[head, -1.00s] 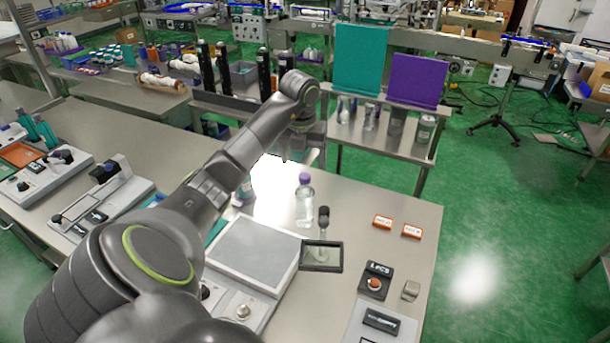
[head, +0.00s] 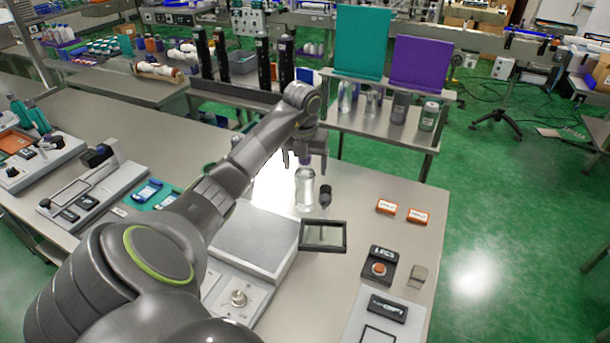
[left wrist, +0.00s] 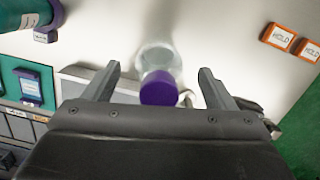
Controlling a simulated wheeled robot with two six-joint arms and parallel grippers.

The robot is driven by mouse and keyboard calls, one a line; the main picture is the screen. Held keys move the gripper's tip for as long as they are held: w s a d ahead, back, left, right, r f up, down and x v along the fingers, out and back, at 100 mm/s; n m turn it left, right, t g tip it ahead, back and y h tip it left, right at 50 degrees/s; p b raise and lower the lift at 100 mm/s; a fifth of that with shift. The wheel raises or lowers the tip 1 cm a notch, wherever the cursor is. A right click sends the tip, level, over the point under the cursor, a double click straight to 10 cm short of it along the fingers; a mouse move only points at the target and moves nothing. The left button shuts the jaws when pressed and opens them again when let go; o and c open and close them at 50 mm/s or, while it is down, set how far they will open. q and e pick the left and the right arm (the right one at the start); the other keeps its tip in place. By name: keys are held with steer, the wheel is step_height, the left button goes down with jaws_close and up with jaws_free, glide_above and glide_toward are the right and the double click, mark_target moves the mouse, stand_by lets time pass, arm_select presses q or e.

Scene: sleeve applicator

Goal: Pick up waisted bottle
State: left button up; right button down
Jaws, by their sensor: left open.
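A clear bottle with a purple cap (head: 305,187) stands upright on the near metal table; I take it for the waisted bottle. My left gripper (head: 306,160) is open and pointing down, its fingers at the height of the cap. In the left wrist view the bottle's purple cap (left wrist: 160,88) shows between the two fingertips of the left gripper (left wrist: 158,80), with a gap on each side. The clear body (left wrist: 156,57) shows beyond the cap. Part of the cap is hidden by the gripper in the head view. My right gripper is not in view.
A grey-topped box (head: 254,238) is in front. Orange-edged labels (head: 418,216) lie right. A shelf with several bottles (head: 399,107) stands behind.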

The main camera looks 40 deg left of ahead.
arm_select(q)
steer(key=shift+a+f, duration=0.1)
steer(key=shift+f, duration=0.65)
steer(key=shift+c, duration=0.2)
steer(key=c, duration=1.5)
steer(key=shift+w, duration=0.1)
steer(key=shift+c, duration=0.7)
steer(key=shift+r, duration=0.2)
